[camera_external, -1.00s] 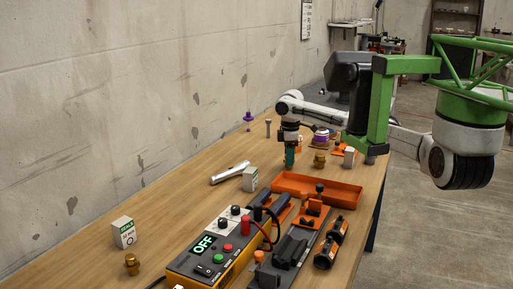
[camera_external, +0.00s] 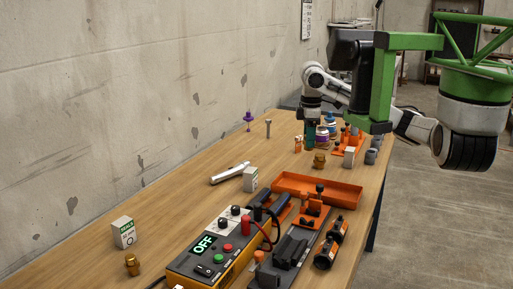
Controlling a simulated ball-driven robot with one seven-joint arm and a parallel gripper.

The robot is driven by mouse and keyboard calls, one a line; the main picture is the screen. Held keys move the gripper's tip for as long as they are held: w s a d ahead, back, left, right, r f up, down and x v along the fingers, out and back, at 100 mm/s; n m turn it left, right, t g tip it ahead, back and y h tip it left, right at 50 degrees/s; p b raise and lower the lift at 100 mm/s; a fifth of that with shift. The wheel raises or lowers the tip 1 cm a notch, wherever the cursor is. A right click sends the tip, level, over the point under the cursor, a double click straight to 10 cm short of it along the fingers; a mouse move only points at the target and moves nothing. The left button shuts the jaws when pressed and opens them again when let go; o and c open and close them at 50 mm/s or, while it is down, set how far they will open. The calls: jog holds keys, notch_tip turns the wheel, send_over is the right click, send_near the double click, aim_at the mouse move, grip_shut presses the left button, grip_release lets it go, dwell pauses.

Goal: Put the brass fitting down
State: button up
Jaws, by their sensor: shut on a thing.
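My gripper (camera_external: 310,145) points down low over the far part of the wooden bench, its teal lower part showing. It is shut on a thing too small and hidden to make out. A small copper-coloured piece (camera_external: 298,145) shows close to its left side; I cannot tell whether they touch. One brass fitting (camera_external: 319,161) stands on the bench in front of my gripper, clear of it. Another brass fitting (camera_external: 132,265) stands at the near left, by a white labelled box (camera_external: 124,232).
An orange tray (camera_external: 340,193) lies mid-bench, with a yellow meter box (camera_external: 215,250) reading OFF and orange-black tools nearer. A purple-and-white item (camera_external: 322,134) and an orange rack (camera_external: 345,143) are right of my gripper. The bench's left middle (camera_external: 180,210) is mostly clear.

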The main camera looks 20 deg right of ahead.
jog(key=shift+s+r, duration=0.35)
jog(key=shift+s, duration=0.45)
jog(key=s+a+n, duration=0.3)
jog(key=a, duration=0.9)
jog(key=s+a+n, duration=0.9)
jog(key=s+a, duration=1.5)
jog(key=a, duration=0.4)
jog(key=shift+n, duration=0.3)
jog(key=w+a+f+b, duration=0.1)
jog(key=w+a+f, duration=0.3)
jog(key=w+a+f+b, duration=0.2)
jog(key=w+a+f, duration=0.2)
jog(key=shift+w+a, duration=0.1)
jog(key=shift+w, duration=0.25)
jog(key=shift+w+a+f+b, duration=0.3)
jog(key=shift+w+a+f, duration=0.15)
jog(key=shift+f, duration=0.15)
jog(key=shift+w+a+f+b, duration=0.15)
jog(key=shift+f+b, duration=0.3)
jog(key=shift+f, duration=1.35)
